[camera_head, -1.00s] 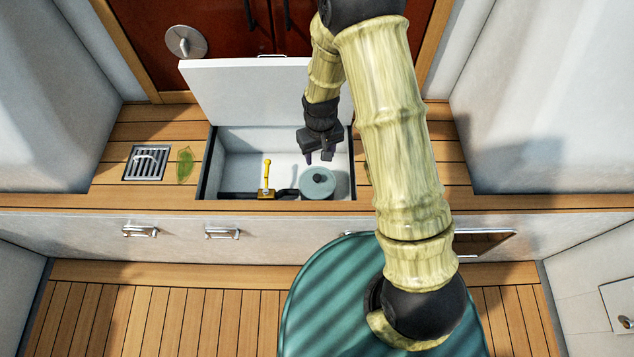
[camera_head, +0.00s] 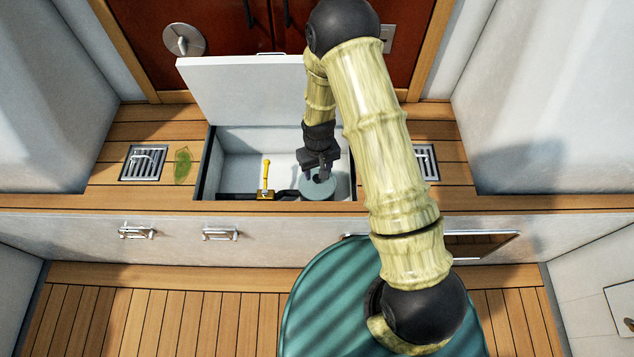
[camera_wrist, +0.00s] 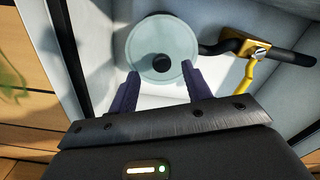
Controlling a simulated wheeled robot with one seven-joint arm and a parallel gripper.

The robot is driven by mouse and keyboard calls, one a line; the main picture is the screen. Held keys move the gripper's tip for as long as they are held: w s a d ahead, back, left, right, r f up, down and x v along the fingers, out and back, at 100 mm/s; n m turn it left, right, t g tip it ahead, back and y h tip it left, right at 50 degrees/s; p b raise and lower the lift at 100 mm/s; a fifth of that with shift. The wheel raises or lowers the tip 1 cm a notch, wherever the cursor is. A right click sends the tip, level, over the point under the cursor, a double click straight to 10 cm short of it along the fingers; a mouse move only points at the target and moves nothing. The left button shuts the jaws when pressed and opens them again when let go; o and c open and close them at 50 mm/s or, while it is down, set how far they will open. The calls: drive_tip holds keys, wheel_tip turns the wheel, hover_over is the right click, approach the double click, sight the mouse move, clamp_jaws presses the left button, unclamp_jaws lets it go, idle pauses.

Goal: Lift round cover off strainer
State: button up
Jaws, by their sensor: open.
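The round cover (camera_head: 320,187) is a pale blue-green disc with a dark knob, inside the open white locker. It also shows in the wrist view (camera_wrist: 180,45), with its black knob (camera_wrist: 161,63) at the middle. The strainer under it is hidden by the cover. My gripper (camera_head: 318,176) is inside the locker, above the cover and partly hiding it in the head view. In the wrist view its two dark fingers (camera_wrist: 160,88) are apart, with nothing between them; the knob lies just beyond the tips. I cannot tell whether the fingers touch the cover.
A dark pipe with a yellow-handled valve (camera_head: 265,180) runs beside the cover on the left. The raised white lid (camera_head: 240,92) stands behind the locker. A drain grate (camera_head: 144,163) and a green leaf (camera_head: 183,165) lie on the deck at left. The locker walls are close around.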

sight(317, 177)
wheel_tip(317, 177, down, 4)
drive_tip(key=shift+w+a+r+b, duration=0.15)
drive_tip(key=shift+b, duration=0.15)
drive_tip(key=c, duration=1.1)
drive_tip(key=shift+o, duration=0.2)
drive_tip(key=shift+r, duration=0.15)
wheel_tip(317, 177, up, 10)
drive_tip(key=p, duration=0.2)
